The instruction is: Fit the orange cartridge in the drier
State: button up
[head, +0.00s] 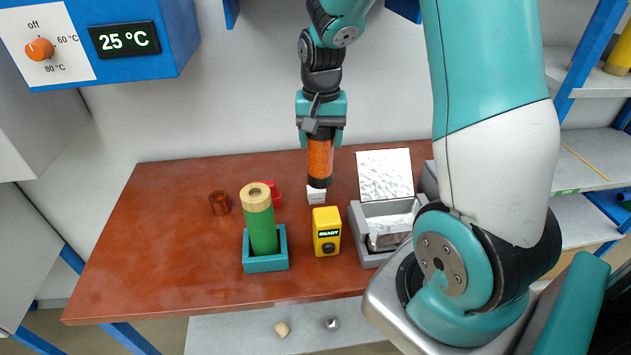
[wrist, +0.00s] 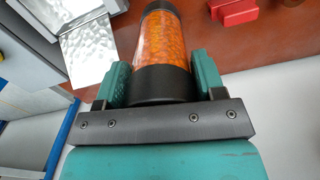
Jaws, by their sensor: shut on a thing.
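My gripper (head: 320,135) is shut on the orange cartridge (head: 320,158), a clear cylinder of orange beads with black ends. The cartridge hangs upright, its lower black end close over a small white block (head: 316,196) at the back of the bench. I cannot tell if they touch. In the wrist view, the cartridge (wrist: 164,52) sits between the teal jaws of my gripper (wrist: 163,82), its near black end close to the palm. No part is plainly marked as the drier; the small white block may belong to it, but the cartridge partly hides it.
On the brown bench (head: 150,255) stand a green cylinder (head: 261,228) in a teal holder (head: 266,264), a yellow READY box (head: 326,232), a brown ring (head: 220,203), a red part (head: 274,192) and an open grey box (head: 366,248). The bench's left side is clear.

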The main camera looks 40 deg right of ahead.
aim_at(320, 183)
notch_tip(320, 183, down, 13)
jog(key=shift+r+p, duration=0.2)
jog(key=shift+p, duration=0.75)
jog(key=shift+f, duration=0.15)
jog(key=o, duration=1.1)
